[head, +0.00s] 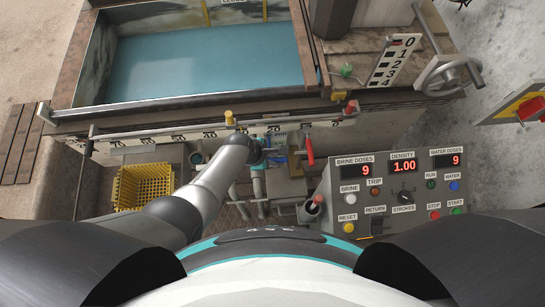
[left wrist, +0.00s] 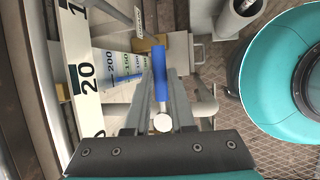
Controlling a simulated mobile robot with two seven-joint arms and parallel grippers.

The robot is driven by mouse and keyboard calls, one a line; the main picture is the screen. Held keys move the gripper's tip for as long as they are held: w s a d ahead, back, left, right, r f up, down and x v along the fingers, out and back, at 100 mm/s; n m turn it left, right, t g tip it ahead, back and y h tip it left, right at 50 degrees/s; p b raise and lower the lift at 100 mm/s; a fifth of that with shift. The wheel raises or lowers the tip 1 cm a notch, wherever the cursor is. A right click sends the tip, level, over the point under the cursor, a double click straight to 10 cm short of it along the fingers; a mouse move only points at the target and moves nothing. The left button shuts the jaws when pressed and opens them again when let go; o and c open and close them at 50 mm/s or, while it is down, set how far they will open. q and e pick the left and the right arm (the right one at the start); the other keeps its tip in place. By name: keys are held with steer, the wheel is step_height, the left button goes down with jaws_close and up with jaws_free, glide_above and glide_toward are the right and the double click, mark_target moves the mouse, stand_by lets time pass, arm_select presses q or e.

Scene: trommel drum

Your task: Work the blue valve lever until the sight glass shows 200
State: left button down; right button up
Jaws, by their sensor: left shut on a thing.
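The blue valve lever (left wrist: 159,72) stands between the two fingers of my left gripper (left wrist: 160,80) in the left wrist view. The gripper is shut on it. A round pale end (left wrist: 163,122) shows at the lever's near end. The sight glass scale (left wrist: 120,66), marked 200, 150, 100 and lower, lies just left of the fingers. I cannot read its level surely. In the head view, my left gripper (head: 271,145) is at the tank's front, below the rail, and mostly hides the lever. My right gripper is not in view.
A red lever (head: 309,150) hangs right of my left gripper. A control panel (head: 385,222) stands at the right, its displays reading 9, 1.00 and 9. A yellow basket (head: 143,187) sits at the left. The rail (head: 180,127) runs along the tank front.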

arm_select(q)
steer(key=shift+w+a, duration=0.1)
steer(key=shift+w, duration=0.05)
steer(key=c, duration=1.2)
jaws_free()
steer(key=o, duration=0.4)
steer(key=shift+o, duration=0.2)
